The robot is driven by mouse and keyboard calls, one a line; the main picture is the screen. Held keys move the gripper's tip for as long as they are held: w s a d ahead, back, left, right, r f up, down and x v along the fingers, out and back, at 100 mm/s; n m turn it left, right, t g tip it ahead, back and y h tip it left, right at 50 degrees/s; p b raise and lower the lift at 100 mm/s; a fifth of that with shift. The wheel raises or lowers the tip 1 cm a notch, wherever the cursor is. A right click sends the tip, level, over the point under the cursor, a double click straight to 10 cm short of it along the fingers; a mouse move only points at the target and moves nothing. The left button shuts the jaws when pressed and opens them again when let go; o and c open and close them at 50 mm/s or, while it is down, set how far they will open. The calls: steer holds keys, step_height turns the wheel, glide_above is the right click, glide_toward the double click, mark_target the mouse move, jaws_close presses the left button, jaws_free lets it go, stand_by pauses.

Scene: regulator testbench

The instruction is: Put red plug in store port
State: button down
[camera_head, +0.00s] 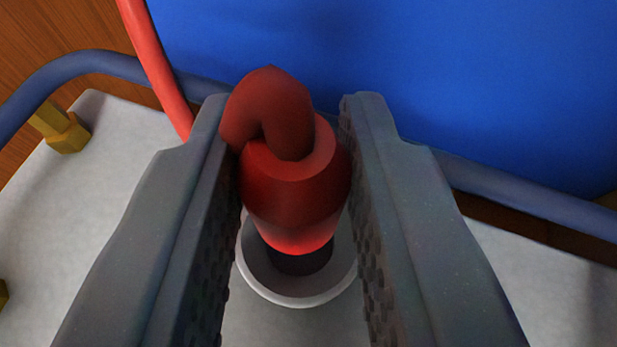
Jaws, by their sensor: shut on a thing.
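The red plug (295,195) is between the two grey jaws of my gripper (293,150), near their tips. My gripper is shut on it. A bent red cable end rises from the top of the plug. A round port (297,290) with a pale rim and a dark centre is directly below the plug. The plug's lower end overlaps the dark opening in the picture. I cannot tell whether it is inside the opening or just above it. No label shows that tells which port this is.
The port is on a light grey panel (120,190). A blue pipe (530,195) runs behind it, with a large blue surface (420,60) beyond. A red cable (158,65) hangs at upper left. A yellow fitting (66,132) is on the panel's left. Brown wood (45,35) shows behind.

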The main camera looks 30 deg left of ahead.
steer(key=shift+f, duration=0.7)
steer(key=c, duration=1.2)
jaws_free()
steer(key=shift+f, duration=0.1)
steer(key=shift+c, duration=0.2)
steer(key=shift+r, duration=0.2)
steer(key=shift+s+d+r, duration=0.1)
steer(key=shift+s+d, duration=0.1)
steer(key=v, duration=1.1)
steer(key=shift+s+b, duration=0.2)
steer(key=shift+b, duration=0.1)
